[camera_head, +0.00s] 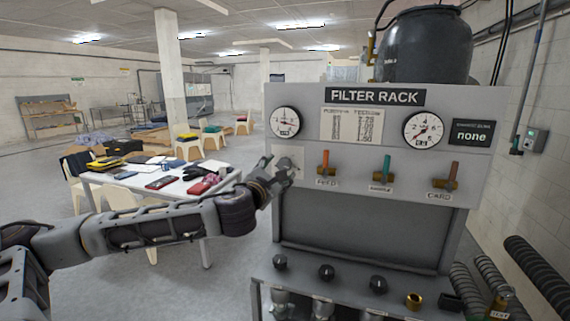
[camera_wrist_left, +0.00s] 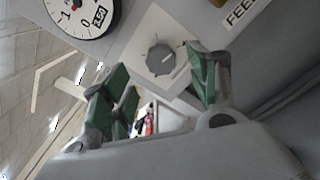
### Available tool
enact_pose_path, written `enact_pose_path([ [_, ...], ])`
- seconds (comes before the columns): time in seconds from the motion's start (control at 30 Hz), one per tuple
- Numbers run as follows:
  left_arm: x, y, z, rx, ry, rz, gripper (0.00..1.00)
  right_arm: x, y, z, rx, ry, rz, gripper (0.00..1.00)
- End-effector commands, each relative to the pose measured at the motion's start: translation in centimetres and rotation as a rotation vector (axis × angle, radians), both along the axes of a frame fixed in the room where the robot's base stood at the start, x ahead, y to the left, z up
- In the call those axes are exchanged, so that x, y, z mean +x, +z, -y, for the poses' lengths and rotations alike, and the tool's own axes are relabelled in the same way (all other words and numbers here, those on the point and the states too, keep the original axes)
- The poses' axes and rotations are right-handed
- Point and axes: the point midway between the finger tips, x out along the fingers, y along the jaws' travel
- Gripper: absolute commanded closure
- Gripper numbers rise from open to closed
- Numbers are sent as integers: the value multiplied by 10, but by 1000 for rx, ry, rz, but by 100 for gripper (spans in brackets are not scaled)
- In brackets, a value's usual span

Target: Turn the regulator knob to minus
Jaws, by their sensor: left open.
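The regulator knob (camera_wrist_left: 160,59) is a small grey round dial with a pale pointer line on a white square plate (camera_wrist_left: 150,28), beside a gauge (camera_wrist_left: 80,12) in the left wrist view. In the head view the plate (camera_head: 293,153) is on the left of the filter rack front, and my gripper hides the knob. My left gripper (camera_head: 276,169) is open just in front of the plate. In the left wrist view its green-padded fingers (camera_wrist_left: 158,72) stand either side of the knob, apparently not touching it. My right gripper is in neither view.
The filter rack (camera_head: 375,245) has a left gauge (camera_head: 285,121), a right gauge (camera_head: 423,130) and valve handles such as the red feed one (camera_head: 325,163). Black knobs (camera_head: 326,272) line the lower shelf. A cluttered white table (camera_head: 205,215) stands behind my left arm.

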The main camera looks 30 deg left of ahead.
Motion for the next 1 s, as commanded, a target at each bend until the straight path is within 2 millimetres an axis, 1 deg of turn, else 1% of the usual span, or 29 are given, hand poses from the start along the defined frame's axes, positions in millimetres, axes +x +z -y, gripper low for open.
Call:
enact_pose_path([
  [0.37, 21, 1, -4, -2, -1, 0, 40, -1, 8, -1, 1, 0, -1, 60],
  [0.73, 45, 1, -10, -2, 0, -1, 40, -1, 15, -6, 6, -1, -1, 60],
  [1.0, 64, 1, -15, -3, 0, -1, 40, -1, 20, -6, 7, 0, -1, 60],
])
